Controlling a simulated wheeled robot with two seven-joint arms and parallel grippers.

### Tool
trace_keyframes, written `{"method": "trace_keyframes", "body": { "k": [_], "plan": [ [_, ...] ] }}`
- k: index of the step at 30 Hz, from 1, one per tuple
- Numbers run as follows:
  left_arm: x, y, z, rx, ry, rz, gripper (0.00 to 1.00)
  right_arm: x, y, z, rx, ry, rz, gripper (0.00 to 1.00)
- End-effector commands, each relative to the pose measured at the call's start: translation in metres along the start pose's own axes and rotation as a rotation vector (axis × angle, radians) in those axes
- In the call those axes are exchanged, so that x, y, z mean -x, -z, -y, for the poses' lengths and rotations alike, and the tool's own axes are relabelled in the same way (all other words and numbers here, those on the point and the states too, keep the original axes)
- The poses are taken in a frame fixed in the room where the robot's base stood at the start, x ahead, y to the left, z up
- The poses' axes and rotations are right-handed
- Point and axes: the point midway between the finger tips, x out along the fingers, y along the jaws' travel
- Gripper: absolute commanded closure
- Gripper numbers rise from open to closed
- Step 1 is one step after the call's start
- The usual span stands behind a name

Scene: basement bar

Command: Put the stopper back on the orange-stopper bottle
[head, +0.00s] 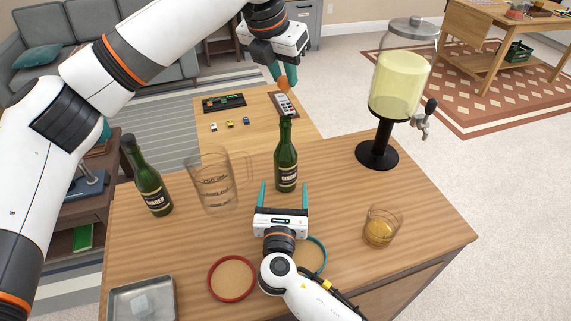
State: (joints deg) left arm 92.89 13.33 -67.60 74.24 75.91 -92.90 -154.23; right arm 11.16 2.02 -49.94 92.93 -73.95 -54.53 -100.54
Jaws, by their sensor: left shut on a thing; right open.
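My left gripper (284,77) is shut on an orange stopper (284,87) and holds it above the neck of the middle green bottle (287,162). In the picture, a gap shows between the stopper and the bottle's mouth. That bottle stands upright on the wooden counter (350,200). My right gripper (283,188) is open at the near side of this bottle, with one teal finger to each side of its lower part in the picture. I cannot tell whether the fingers reach around it. A second green bottle (150,180) with a dark top stands to the left.
A clear measuring jug (214,185) stands left of the middle bottle. A drink dispenser (396,85) is at the back right, and a glass (380,228) at the right. A red-rimmed coaster (211,280), a teal-rimmed coaster (324,252) and a metal tray (168,298) lie in front.

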Motion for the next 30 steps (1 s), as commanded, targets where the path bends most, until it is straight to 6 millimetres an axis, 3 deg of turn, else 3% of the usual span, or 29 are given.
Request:
{"method": "trace_keyframes", "body": {
  "k": [9, 15, 21, 30],
  "plan": [
    [0.0, 0.0, 0.0, 0.0, 0.0, 0.0, 0.95, -0.062, 0.002, 0.0, 0.001, -0.002, -0.002, 0.21],
    [0.0, 0.0, 0.0, 0.0, 0.0, 0.0, 0.95, -0.09, 0.001, 0.0, 0.001, -0.001, -0.001, 0.21],
    [0.0, 0.0, 0.0, 0.0, 0.0, 0.0, 0.95, -0.103, 0.001, 0.0, -0.001, 0.0, 0.0, 0.21],
    [0.0, 0.0, 0.0, 0.0, 0.0, 0.0, 0.95, -0.104, 0.001, 0.0, -0.001, 0.0, 0.0, 0.21]
  ]
}}
